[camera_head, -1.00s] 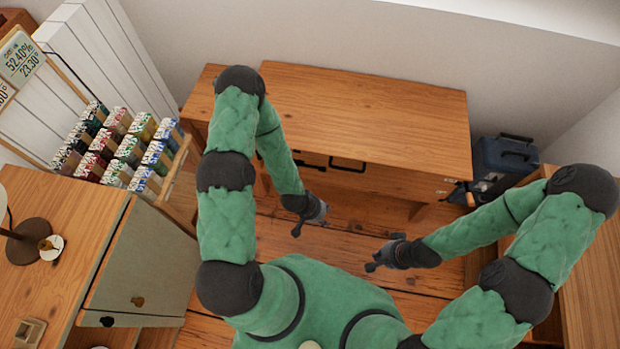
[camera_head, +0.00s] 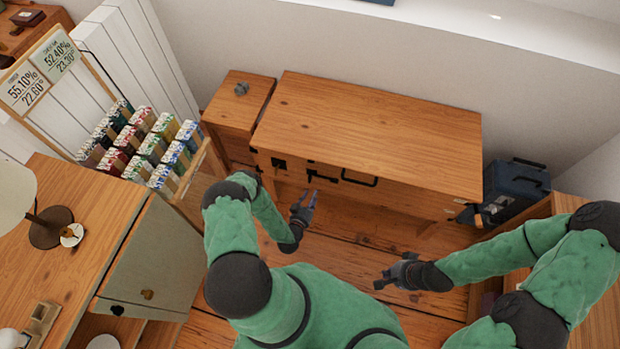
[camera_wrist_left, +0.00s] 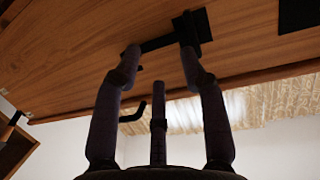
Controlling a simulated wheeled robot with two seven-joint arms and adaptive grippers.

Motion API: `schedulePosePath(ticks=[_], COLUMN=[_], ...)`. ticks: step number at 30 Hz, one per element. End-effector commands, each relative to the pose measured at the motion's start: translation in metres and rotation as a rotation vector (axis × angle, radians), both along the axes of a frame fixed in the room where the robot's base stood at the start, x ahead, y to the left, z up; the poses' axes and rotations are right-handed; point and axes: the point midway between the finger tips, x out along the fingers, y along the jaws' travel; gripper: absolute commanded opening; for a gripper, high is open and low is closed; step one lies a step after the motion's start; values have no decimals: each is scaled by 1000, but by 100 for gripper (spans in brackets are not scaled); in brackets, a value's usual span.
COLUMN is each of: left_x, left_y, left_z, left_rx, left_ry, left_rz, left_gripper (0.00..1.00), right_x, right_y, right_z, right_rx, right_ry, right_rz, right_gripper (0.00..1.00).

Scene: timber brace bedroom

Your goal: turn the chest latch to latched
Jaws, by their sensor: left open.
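The wooden chest (camera_head: 385,115) stands against the wall with its lid down. Its front carries the black latch (camera_head: 322,173), partly hidden by my left gripper in the head view. In the left wrist view the latch (camera_wrist_left: 188,28) is a dark square plate with a bar reaching left, at the fingertips. My left gripper (camera_head: 308,196) is open before the chest front, also in the wrist view (camera_wrist_left: 160,62), its fingers to either side of the bar's line. I cannot tell whether they touch it. My right gripper (camera_head: 382,277) is open and empty above the floor.
A black handle (camera_head: 360,179) sits right of the latch, and a dark plate (camera_head: 279,163) left of it. A small wooden cabinet (camera_head: 238,102) stands left of the chest, a blue case (camera_head: 515,190) right. A rack of packets (camera_head: 150,145) is at left. Floor before the chest is free.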

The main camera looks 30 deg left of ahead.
Motion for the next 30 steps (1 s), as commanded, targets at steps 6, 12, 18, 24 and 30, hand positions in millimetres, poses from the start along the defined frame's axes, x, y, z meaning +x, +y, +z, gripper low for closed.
schedulePosePath(ticks=[6, 12, 18, 24, 30], left_x=[-30, -32, -5, 30, 57], left_y=[16, 20, 25, 35, 41], left_z=[7, 10, 10, 10, 9], left_rx=[103, 130, 130, 130, 128], left_ry=[-171, -213, -213, -213, -210], left_rz=[77, 94, 89, 91, 91], left_gripper=[42, 42, 42, 42, 42], right_x=[0, 0, 0, 0, 0], right_y=[0, 0, 0, 0, 0], right_z=[6, 5, -1, -9, -14], right_rx=[0, 0, 0, 0, 0], right_ry=[0, 0, 0, 0, 0], right_rz=[0, 0, 0, 0, 0], right_gripper=[0, 0, 0, 0, 0])
